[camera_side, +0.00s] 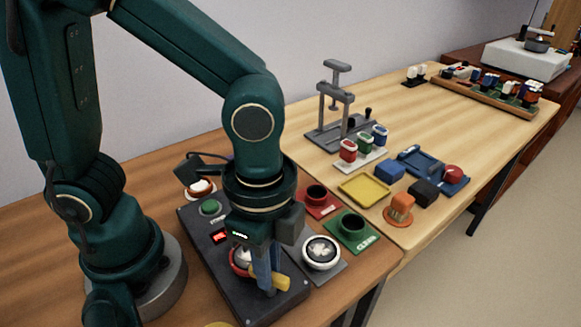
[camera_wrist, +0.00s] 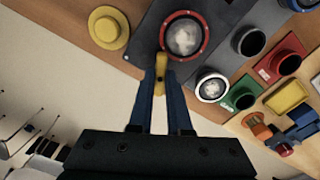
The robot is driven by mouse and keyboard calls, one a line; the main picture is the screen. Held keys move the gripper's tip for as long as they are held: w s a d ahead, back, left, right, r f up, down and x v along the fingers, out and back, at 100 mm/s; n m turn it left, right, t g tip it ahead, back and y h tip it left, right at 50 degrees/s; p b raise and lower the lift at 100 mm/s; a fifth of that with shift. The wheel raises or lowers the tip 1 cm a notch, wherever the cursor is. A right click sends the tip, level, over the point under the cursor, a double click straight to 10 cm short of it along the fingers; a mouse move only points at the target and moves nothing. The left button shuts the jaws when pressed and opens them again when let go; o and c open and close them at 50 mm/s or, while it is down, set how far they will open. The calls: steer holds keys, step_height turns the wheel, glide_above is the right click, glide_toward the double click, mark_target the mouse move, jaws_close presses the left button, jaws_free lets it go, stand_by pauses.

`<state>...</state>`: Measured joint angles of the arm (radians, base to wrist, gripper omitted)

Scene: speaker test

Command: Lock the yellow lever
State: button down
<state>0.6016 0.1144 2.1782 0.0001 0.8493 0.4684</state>
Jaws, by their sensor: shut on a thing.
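The yellow lever (camera_side: 281,282) is on the front right of a dark grey test box (camera_side: 205,262); it also shows in the wrist view (camera_wrist: 161,66). My gripper (camera_side: 266,284) points down with its blue fingers shut on the lever; in the wrist view the fingertips (camera_wrist: 160,85) close around it. A red-ringed round seat (camera_side: 238,262) beside the fingers holds a round speaker with a pale centre (camera_wrist: 184,37). My fingers partly hide the seat in the side view. The box carries a green button (camera_side: 210,207) and a lit red display (camera_side: 219,237).
Right of the box are a white-rimmed round part (camera_side: 321,252), a green holder (camera_side: 352,227) and a red holder (camera_side: 318,198). A yellow tray (camera_side: 364,189) and orange part (camera_side: 399,209) lie beyond. A yellow round piece (camera_wrist: 109,28) is near the table edge.

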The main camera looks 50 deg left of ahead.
steer(key=m, duration=0.5)
steer(key=shift+m, duration=0.3)
stand_by(0.4)
steer(key=c, duration=0.9)
jaws_free()
steer(key=shift+o, duration=0.2)
steer(key=shift+r, duration=0.1)
steer(key=shift+r, duration=2.5)
